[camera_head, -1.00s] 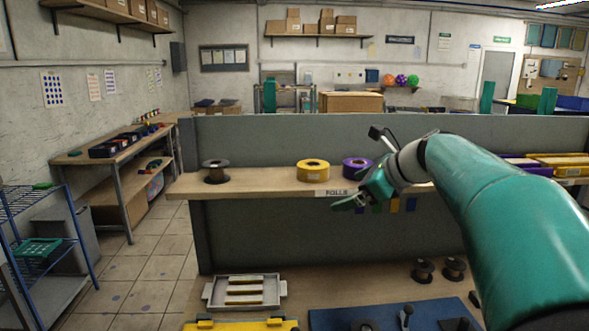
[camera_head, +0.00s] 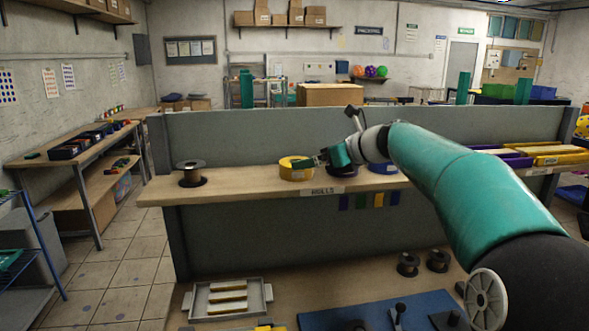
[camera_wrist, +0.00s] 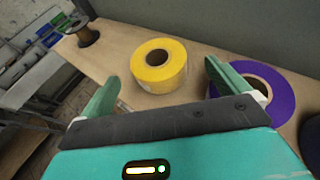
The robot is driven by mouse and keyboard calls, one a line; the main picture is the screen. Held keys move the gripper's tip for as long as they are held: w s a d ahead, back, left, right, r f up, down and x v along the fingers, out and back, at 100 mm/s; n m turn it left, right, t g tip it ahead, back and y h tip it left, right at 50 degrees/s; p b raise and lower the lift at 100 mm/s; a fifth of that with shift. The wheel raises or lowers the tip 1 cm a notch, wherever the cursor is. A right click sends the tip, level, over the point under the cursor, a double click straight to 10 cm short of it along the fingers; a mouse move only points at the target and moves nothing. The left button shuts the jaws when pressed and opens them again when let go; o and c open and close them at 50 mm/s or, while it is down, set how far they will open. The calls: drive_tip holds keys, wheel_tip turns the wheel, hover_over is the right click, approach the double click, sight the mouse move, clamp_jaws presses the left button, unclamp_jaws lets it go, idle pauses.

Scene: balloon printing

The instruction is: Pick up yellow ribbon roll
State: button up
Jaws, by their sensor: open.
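The yellow ribbon roll (camera_head: 296,168) lies flat on the wooden shelf labelled "ROLLS" (camera_head: 235,184). It also shows in the wrist view (camera_wrist: 158,67), just beyond and between my fingertips. My gripper (camera_head: 318,161) is open and empty, at the right side of the yellow roll in the head view. In the wrist view its two green fingers (camera_wrist: 160,82) spread wide, the left one left of the yellow roll and the right one overlapping the purple roll (camera_wrist: 262,92). I cannot tell whether the right finger touches the purple roll.
A dark empty spool (camera_head: 191,174) stands at the shelf's left end. A blue roll (camera_head: 383,167) sits right of my gripper. A grey panel (camera_head: 240,135) rises behind the shelf. A tray (camera_head: 228,298) and more spools (camera_head: 408,264) are on the lower surface.

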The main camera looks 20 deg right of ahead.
drive_tip(key=x, duration=0.6)
drive_tip(key=shift+w+a, duration=0.3)
drive_tip(key=shift+a, duration=0.05)
drive_tip(key=c, duration=1.1)
drive_tip(key=shift+o, duration=0.2)
